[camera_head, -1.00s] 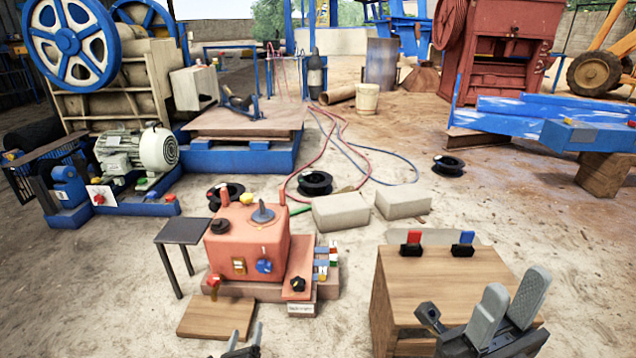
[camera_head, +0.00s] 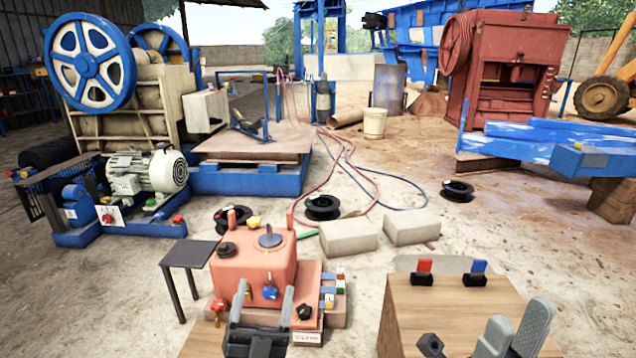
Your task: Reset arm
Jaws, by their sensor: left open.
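My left gripper (camera_head: 262,302) is in the lower middle of the head view, in front of the orange control box (camera_head: 252,270). Its two grey fingers stand apart and pointing up, with nothing seen between them. It hides part of the box's front and base. My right gripper (camera_head: 515,325) is at the bottom right, in front of the wooden box (camera_head: 450,310). Its two grey fingers show at a slant, cut off by the lower edge, and the gap between them is unclear. I see nothing held in it.
A red switch (camera_head: 423,271) and a blue switch (camera_head: 475,273) stand on the wooden box. A small dark table (camera_head: 188,254) is left of the control box. Pale blocks (camera_head: 348,237), cable reels and hoses lie behind on sandy ground. A crusher with blue wheels (camera_head: 92,66) stands back left.

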